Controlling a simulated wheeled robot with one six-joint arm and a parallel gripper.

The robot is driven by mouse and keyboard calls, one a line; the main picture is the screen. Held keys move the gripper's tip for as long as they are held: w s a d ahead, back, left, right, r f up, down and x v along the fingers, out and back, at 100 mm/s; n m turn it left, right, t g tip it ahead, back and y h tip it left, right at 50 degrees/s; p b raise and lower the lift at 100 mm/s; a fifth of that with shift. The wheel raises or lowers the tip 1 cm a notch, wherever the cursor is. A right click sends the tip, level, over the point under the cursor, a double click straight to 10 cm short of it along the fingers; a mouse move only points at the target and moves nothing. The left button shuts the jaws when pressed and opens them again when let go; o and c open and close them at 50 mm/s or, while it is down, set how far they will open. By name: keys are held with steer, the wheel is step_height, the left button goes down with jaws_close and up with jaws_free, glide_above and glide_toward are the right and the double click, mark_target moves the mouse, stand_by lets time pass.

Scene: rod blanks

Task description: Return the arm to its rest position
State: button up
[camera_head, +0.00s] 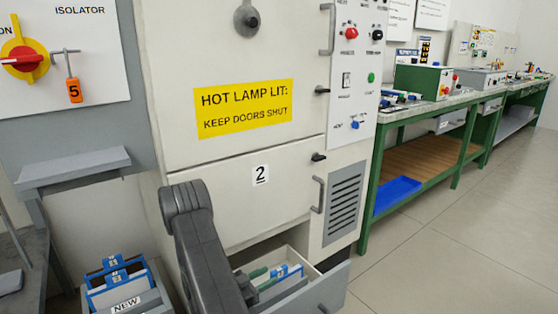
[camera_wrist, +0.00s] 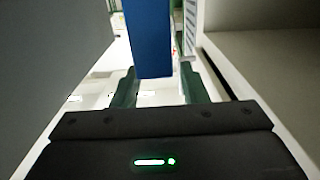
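My dark arm reaches down over the open drawer (camera_head: 325,290) at the foot of the cabinet in the head view. My gripper (camera_wrist: 158,80) shows in the wrist view with two green fingers standing apart. Its green fingers (camera_head: 268,278) seem to show inside the drawer in the head view. A blue piece (camera_wrist: 149,40) lies ahead, near the finger gap; I see no clear contact with the fingers. Blue and white items (camera_head: 290,270) lie in the drawer beside the fingers. Much of the gripper is hidden behind my arm in the head view.
The cabinet (camera_head: 225,205) with a yellow hot lamp sign (camera_head: 243,109) stands close above the drawer. A blue-handled carrier marked NEW (camera_head: 125,300) stands at lower left, under a grey shelf (camera_head: 75,167). A green workbench (camera_head: 375,150) runs along the right. The floor (camera_head: 450,240) there is clear.

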mark_target(271, 275)
steer(key=b+x, duration=0.1)
steer(key=x, duration=0.2)
steer(key=shift+w+d+f, duration=0.15)
steer(key=shift+w+d, duration=0.05)
steer(key=shift+d, duration=0.15)
step_height(271, 275, up, 5)
steer(key=shift+w+d+f, duration=0.1)
steer(key=shift+r+p, duration=0.5)
steer(key=shift+r, duration=0.35)
